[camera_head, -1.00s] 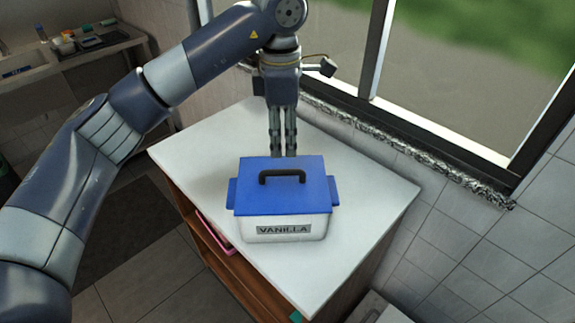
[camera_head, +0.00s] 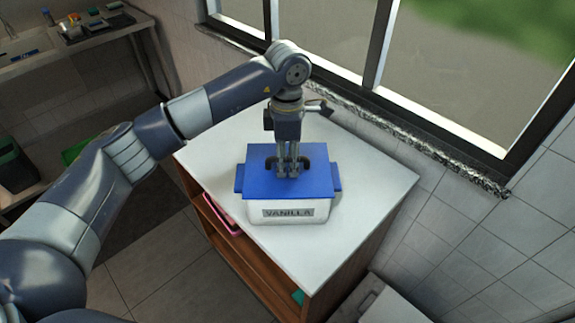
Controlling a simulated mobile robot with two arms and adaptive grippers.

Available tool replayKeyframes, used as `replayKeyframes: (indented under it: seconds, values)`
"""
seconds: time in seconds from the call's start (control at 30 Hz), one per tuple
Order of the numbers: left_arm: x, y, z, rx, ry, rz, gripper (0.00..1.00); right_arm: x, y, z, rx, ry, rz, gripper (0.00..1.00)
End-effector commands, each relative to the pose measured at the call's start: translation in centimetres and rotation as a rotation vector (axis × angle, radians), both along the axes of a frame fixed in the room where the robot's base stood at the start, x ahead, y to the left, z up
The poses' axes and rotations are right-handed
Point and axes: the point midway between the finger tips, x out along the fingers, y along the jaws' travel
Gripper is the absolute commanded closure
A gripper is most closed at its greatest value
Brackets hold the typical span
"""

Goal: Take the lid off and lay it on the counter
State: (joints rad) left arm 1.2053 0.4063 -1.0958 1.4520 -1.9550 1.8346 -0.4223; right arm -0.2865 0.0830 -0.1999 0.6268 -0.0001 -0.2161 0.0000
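A white box labelled VANILLA (camera_head: 290,213) stands on the white counter top (camera_head: 372,180). Its blue lid (camera_head: 262,182) sits on it, with a dark handle (camera_head: 309,164) on top. My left gripper (camera_head: 289,174) points down over the middle of the lid, with its fingertips at the handle and hiding the handle's middle. I cannot tell whether the fingers are closed on the handle. My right gripper is not in view.
The counter has free room to the right of the box and in front of it. A window with a rough sill (camera_head: 400,137) and a tiled wall border the back and right. A pink item (camera_head: 218,214) lies on the shelf below.

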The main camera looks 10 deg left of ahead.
Motion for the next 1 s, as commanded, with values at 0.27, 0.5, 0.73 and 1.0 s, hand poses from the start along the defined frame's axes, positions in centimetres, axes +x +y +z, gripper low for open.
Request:
replayKeyframes:
  seconds: [0.27, 0.5, 0.73, 1.0]
  values:
    - [0.0, 0.0, 0.0, 0.0, 0.0, 0.0, 0.93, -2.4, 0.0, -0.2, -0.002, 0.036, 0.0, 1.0]
    - [0.0, 0.0, 0.0, 0.0, 0.0, 0.0, 1.0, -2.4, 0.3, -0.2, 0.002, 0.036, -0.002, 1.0]
    - [0.0, 0.0, 0.2, -0.001, -0.001, 0.0, 1.0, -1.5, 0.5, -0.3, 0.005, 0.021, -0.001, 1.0]
    - [0.1, 0.0, 2.7, -0.002, -0.007, 0.0, 1.0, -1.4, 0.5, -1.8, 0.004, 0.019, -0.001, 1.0]
